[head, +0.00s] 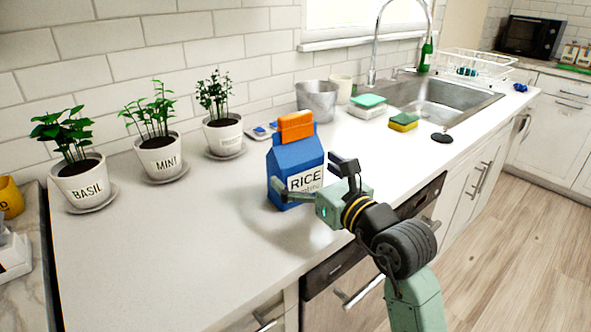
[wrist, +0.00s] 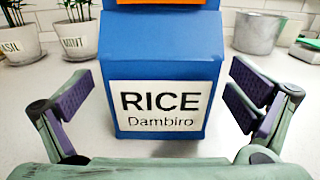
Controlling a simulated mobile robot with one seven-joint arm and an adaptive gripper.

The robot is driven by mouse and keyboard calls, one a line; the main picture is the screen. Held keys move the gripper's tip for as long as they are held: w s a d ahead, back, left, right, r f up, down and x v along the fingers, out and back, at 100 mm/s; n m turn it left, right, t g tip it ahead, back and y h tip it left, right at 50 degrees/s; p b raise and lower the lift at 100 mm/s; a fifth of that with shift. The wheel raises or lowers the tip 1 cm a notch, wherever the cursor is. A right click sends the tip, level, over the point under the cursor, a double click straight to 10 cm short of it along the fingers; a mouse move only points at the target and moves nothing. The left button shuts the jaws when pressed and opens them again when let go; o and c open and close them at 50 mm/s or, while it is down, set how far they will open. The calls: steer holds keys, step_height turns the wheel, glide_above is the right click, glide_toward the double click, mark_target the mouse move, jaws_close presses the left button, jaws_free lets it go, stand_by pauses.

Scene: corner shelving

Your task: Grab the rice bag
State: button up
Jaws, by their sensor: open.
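The rice bag (head: 292,160) is a blue carton-shaped bag with an orange top and a white label reading RICE. It stands upright on the white counter, near the front edge. In the wrist view the bag (wrist: 160,60) fills the middle, its label facing the camera. My gripper (head: 312,178) is in front of the bag at label height. In the wrist view my gripper (wrist: 160,108) is open, with one purple-padded finger on each side of the bag. Gaps show between both fingers and the bag. The bag's top is cut off in the wrist view.
Potted basil (head: 80,182), mint (head: 160,157) and a third plant (head: 223,133) stand along the wall. A grey metal pot (head: 317,102), sponges (head: 403,122) and the sink (head: 440,100) are behind and right. The counter (head: 170,250) left of the bag is clear.

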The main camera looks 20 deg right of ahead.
steer(key=shift+p+x, duration=0.6)
steer(key=shift+x, duration=1.2)
steer(key=shift+f, duration=0.2)
steer(key=shift+r, duration=0.1)
steer(key=c, duration=1.7)
